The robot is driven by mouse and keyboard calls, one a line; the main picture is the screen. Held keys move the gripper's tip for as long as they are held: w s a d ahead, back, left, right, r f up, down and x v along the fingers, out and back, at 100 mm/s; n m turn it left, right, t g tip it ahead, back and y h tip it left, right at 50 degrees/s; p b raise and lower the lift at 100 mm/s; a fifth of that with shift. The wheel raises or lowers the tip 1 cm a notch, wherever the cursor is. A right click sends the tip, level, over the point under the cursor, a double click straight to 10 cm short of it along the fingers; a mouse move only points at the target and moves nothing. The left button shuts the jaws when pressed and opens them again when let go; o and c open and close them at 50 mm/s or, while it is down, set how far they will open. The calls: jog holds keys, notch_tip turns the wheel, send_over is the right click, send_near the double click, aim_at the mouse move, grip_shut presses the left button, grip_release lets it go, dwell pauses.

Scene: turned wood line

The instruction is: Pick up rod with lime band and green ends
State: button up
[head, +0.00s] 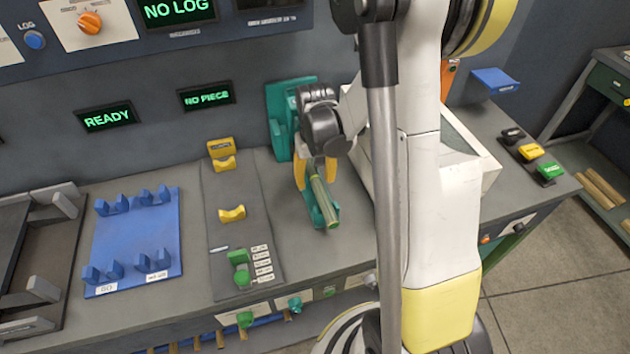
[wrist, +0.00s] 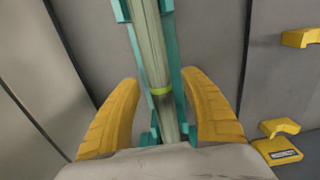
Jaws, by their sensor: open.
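The rod (wrist: 152,50) is pale grey-green wood with a lime band (wrist: 160,91), resting in a teal holder (wrist: 171,60) in the wrist view. Its far end is cut off by the top edge and its near end is hidden by my gripper's body, so the end colours are not clear there. In the head view the rod (head: 324,203) slopes down toward the front in the teal holder (head: 277,112), partly hidden by my gripper. My gripper (wrist: 160,80) is open, with one yellow finger on each side of the rod and visible gaps. It also shows in the head view (head: 316,176).
A grey panel with yellow rests (head: 232,214) and green parts stands left of the holder. Further left is a blue rack (head: 137,240). A white bin (head: 470,165) stands to the right, partly behind my arm. Displays read READY and NO PIECE.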

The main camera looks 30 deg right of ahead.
jog(key=shift+c, duration=0.5)
grip_shut()
jog(key=shift+r, duration=0.1)
